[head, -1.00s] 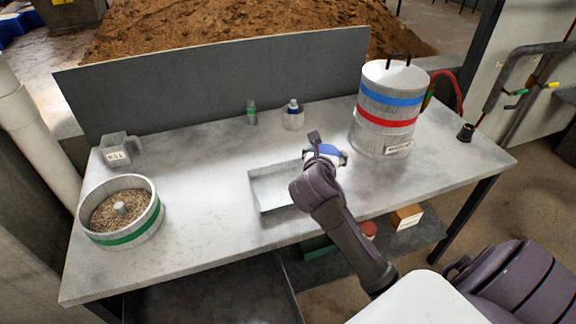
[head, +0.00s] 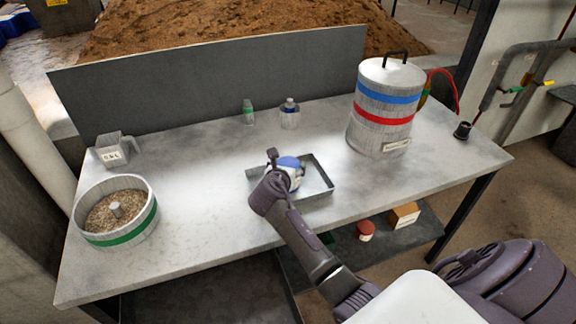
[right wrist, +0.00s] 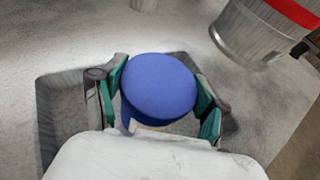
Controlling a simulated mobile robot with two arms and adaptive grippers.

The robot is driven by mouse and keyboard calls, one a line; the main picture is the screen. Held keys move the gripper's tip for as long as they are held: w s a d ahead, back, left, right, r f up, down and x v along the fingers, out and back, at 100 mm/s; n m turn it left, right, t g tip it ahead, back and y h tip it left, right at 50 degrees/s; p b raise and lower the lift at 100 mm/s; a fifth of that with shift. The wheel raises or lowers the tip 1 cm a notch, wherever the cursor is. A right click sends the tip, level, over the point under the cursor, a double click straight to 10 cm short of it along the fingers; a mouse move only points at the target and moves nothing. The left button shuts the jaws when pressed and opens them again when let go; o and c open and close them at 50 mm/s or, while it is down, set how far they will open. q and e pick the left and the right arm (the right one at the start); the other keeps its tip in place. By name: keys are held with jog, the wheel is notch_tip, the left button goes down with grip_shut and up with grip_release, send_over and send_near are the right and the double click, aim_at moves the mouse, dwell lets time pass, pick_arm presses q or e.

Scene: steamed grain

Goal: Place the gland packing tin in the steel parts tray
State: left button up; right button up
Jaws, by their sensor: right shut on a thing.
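The gland packing tin (head: 290,162) is a short white tin with a blue lid. My right gripper (head: 287,167) is shut on it. In the right wrist view, the blue lid (right wrist: 158,86) sits upright between the two green-padded fingers (right wrist: 160,92). The steel parts tray (head: 318,176) is a shallow grey tray on the table. The tin is over the tray's middle area in the head view; its base is hidden, so I cannot tell whether it touches the floor. The tray also shows around the gripper in the right wrist view (right wrist: 58,120). My left gripper is not in view.
A striped steel canister (head: 383,110) stands right of the tray. Two small bottles (head: 248,112) (head: 290,113) stand behind it. The table between tub and tray is clear.

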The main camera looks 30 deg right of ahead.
jog(key=o, duration=1.4)
jog(key=shift+s+a+r, duration=0.15)
jog(key=shift+a, duration=0.05)
jog(key=v, duration=1.1)
jog(key=shift+s+a, duration=0.2)
